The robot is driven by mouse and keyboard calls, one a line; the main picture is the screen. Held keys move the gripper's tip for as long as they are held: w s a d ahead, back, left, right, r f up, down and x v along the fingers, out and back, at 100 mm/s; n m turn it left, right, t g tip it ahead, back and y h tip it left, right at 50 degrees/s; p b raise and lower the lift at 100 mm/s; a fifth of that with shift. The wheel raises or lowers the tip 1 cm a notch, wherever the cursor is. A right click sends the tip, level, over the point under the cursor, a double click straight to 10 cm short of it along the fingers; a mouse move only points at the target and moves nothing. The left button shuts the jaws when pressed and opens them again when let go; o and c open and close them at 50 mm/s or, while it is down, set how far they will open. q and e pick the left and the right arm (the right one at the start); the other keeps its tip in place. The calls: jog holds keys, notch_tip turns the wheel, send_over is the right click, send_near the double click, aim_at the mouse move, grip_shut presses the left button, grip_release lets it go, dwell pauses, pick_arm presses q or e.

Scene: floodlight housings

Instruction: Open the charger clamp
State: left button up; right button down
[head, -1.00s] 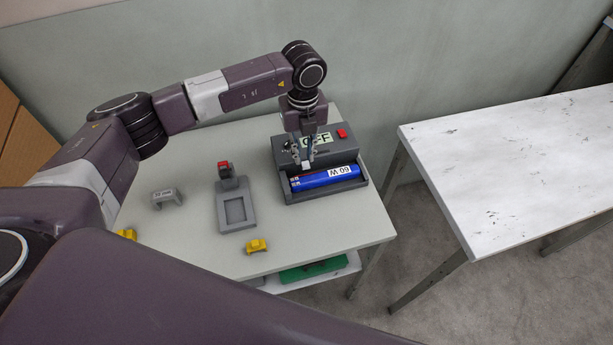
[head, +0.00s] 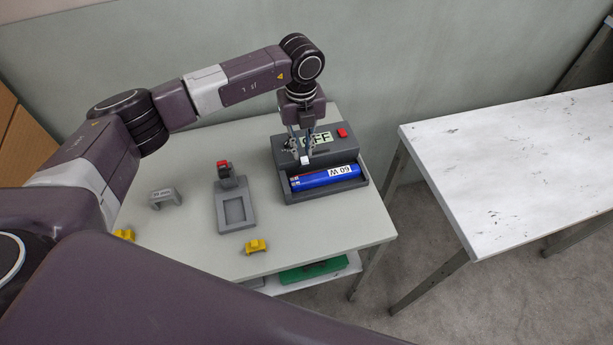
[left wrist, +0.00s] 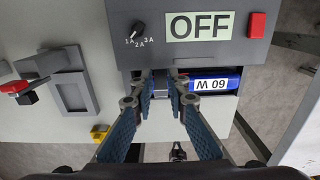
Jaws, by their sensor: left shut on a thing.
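The charger (head: 281,157) is a dark grey box at the back right of the table, with an OFF display, a red button and a cradle. My left gripper (head: 303,154) points down over the left half of the charger. It is shut on a small pale part at the cradle's back edge, which appears to be the charger clamp (head: 306,160). The fingers hide most of the clamp, so its angle is unclear. My right gripper is out of view.
Left of the charger stands a grey fixture (head: 233,209) with a red-topped lever. A grey bracket (head: 165,198) and two yellow pieces (head: 256,246) lie on the table. A green item (head: 313,269) is on a lower shelf. A separate white table (head: 520,170) stands right.

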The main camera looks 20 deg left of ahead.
pick_arm(q)
jog(key=shift+w+a, duration=0.15)
jog(key=shift+w, duration=0.05)
grip_shut()
jog(key=shift+w+a+b, duration=0.2)
jog(key=shift+w+b, duration=0.1)
jog(key=shift+w, duration=0.05)
jog(key=shift+c, duration=0.4)
grip_release()
jog(key=o, duration=0.5)
